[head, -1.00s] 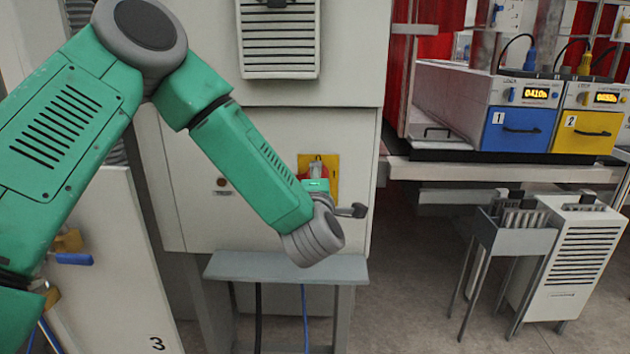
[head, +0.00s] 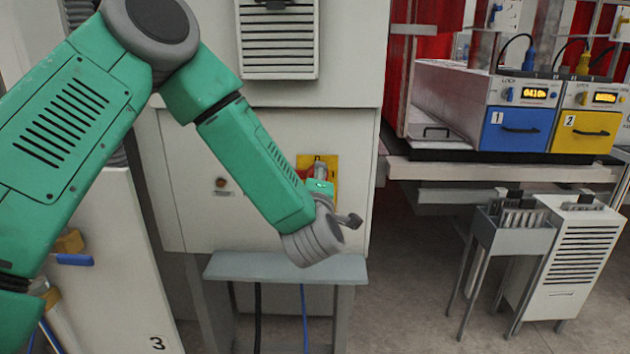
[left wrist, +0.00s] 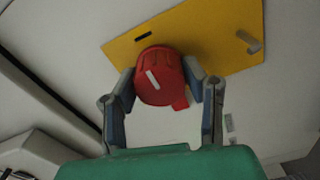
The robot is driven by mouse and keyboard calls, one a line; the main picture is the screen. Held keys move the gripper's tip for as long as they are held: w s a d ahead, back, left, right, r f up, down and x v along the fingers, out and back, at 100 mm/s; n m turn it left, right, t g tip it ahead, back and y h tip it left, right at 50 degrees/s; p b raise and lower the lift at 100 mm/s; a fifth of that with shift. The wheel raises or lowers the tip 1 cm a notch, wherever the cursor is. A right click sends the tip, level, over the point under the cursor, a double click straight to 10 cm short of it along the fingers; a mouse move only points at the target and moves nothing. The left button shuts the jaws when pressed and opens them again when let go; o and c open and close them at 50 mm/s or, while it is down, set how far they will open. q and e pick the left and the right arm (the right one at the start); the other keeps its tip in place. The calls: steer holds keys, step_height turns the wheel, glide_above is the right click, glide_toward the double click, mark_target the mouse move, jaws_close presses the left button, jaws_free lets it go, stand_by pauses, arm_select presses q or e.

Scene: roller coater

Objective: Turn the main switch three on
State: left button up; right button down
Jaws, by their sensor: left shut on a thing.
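The main switch is a red rotary knob (left wrist: 160,64) with a white mark, on a yellow plate (left wrist: 222,45). In the left wrist view, the fingers of my left gripper (left wrist: 165,86) are shut on the knob, one on each side. The white mark is tilted. In the head view, the yellow plate (head: 333,168) is on the front of a grey cabinet, and my arm hides most of the knob. My right gripper is not in view.
A grey ledge (head: 290,268) stands below the switch in front of the cabinet (head: 185,160). A panel marked 3 (head: 110,270) is at the left. Blue (head: 515,135) and yellow (head: 585,140) drawer units sit on a bench at the right, with a rack (head: 515,238) below.

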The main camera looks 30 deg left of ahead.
arm_select(q)
steer(key=o, duration=1.1)
steer(key=shift+d+f, duration=0.2)
steer(key=shift+f, duration=0.2)
steer(key=shift+d+r, duration=0.1)
steer(key=shift+r, duration=0.05)
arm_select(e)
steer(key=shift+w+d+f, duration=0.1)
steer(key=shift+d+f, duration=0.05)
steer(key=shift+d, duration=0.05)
arm_select(q)
steer(key=shift+s+d+r, duration=0.1)
steer(key=v, duration=1.1)
steer(key=shift+s+d, duration=0.25)
steer(key=shift+a, duration=0.25)
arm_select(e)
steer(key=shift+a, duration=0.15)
